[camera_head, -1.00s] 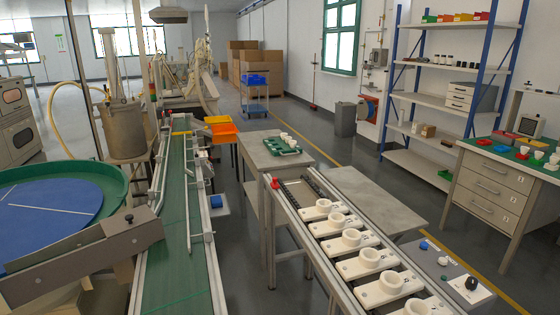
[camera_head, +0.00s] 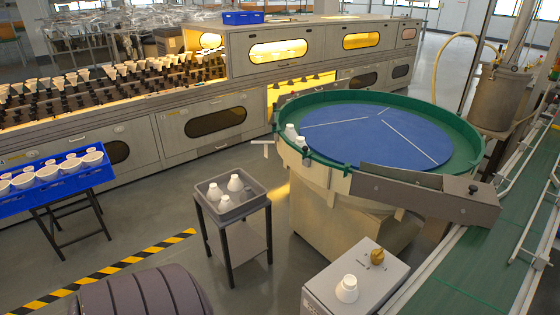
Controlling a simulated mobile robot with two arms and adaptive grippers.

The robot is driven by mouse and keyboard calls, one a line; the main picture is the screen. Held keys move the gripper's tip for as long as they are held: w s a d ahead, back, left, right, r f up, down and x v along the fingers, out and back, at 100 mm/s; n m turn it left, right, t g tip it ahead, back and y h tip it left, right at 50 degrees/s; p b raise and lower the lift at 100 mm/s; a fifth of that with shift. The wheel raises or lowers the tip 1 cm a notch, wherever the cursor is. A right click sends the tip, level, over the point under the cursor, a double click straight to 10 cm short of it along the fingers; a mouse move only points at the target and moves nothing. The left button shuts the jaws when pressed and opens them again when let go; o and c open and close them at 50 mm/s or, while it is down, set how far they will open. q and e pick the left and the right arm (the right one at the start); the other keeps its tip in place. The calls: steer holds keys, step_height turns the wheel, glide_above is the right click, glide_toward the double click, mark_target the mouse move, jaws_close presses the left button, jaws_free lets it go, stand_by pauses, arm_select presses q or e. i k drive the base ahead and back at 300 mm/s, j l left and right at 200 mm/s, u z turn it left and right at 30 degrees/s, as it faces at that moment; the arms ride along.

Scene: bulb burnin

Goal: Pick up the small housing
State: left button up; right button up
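Several white cone-shaped housings stand in a grey tray (camera_head: 251,205) on a small dark stand; one of the housings (camera_head: 235,183) is at the back. Small white pieces (camera_head: 291,132) sit at the left rim of the green-walled round feeder (camera_head: 462,150) with a blue disc. A single white housing (camera_head: 347,289) stands on a grey box (camera_head: 321,296) at the bottom. Larger white cups (camera_head: 92,157) fill a blue crate (camera_head: 68,187) at the left. I cannot tell which piece is the small housing. Neither of my grippers is in view.
A long machine with lit windows (camera_head: 278,50) and racks of bulbs (camera_head: 130,75) lines the back. A green conveyor (camera_head: 500,255) runs along the right. A dark ribbed rounded shape (camera_head: 140,292) fills the bottom left. Floor around the yellow-black stripe (camera_head: 110,268) is clear.

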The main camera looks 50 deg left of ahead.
mark_target(346, 292)
steer(key=u, duration=1.1)
